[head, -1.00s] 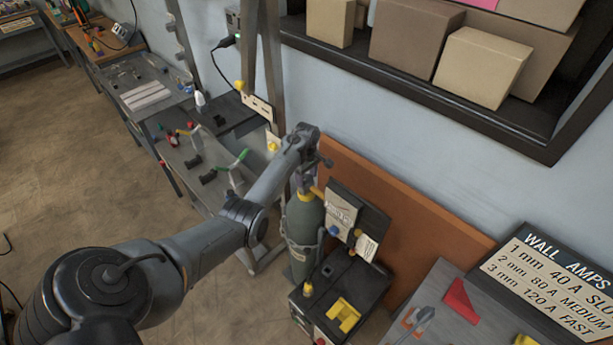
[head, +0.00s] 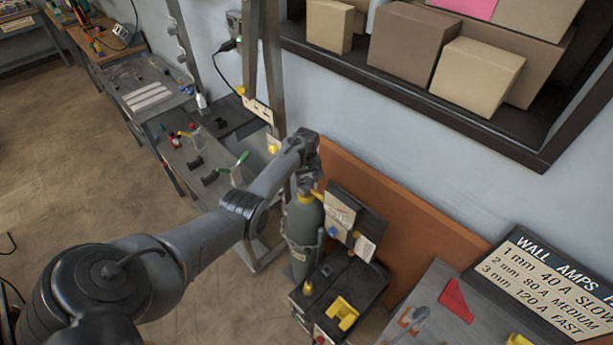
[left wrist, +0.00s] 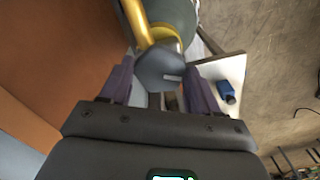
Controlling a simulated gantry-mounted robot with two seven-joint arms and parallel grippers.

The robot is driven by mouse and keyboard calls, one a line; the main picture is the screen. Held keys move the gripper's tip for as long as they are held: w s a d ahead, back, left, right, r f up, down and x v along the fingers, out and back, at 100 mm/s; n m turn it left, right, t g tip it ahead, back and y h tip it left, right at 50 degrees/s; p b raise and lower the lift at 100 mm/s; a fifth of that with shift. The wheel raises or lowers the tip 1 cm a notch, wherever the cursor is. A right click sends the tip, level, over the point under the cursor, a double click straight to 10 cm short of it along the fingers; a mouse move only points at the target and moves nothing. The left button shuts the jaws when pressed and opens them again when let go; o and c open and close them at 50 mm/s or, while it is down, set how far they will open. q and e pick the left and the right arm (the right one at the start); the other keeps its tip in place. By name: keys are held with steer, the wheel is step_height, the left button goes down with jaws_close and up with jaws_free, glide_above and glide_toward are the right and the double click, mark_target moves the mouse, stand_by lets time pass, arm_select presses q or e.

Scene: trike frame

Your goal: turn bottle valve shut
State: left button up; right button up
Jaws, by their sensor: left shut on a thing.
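A grey-green gas bottle (head: 303,222) with a yellow collar stands upright beside the welding machine in the head view. In the left wrist view the bottle's rounded top (left wrist: 178,14) shows at the upper edge, with a yellow fitting (left wrist: 140,22). My left gripper (head: 307,178) is over the top of the bottle. In the left wrist view my left gripper (left wrist: 160,82) has a purple-grey finger on each side of a dark grey, faceted valve knob (left wrist: 163,68) and is shut on it. In the head view the wrist largely hides the valve. My right gripper is not in view.
The dark welding machine (head: 338,290) with a yellow part on top stands right of the bottle. An orange-brown panel (head: 400,210) leans on the wall behind. A bench with small tools (head: 200,165) is to the left. A shelf with boxes (head: 420,85) overhangs the upper right.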

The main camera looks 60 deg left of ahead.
arm_select(q)
steer(key=m+p, duration=0.1)
steer(key=m, duration=0.2)
steer(key=shift+r+m, duration=0.1)
steer(key=shift+m, duration=0.3)
steer(key=m, duration=1)
steer(key=shift+m, duration=0.4)
steer(key=m+b, duration=0.1)
steer(key=m, duration=0.3)
steer(key=shift+m, duration=0.3)
steer(key=m, duration=0.1)
steer(key=m+b, duration=0.1)
steer(key=m, duration=0.1)
steer(key=shift+f+m, duration=0.2)
steer(key=shift+m, duration=0.1)
steer(key=m+b, duration=0.2)
steer(key=m, duration=0.1)
steer(key=shift+m+b, duration=0.85)
steer(key=shift+m, duration=1.45)
steer(key=shift+r, duration=0.1)
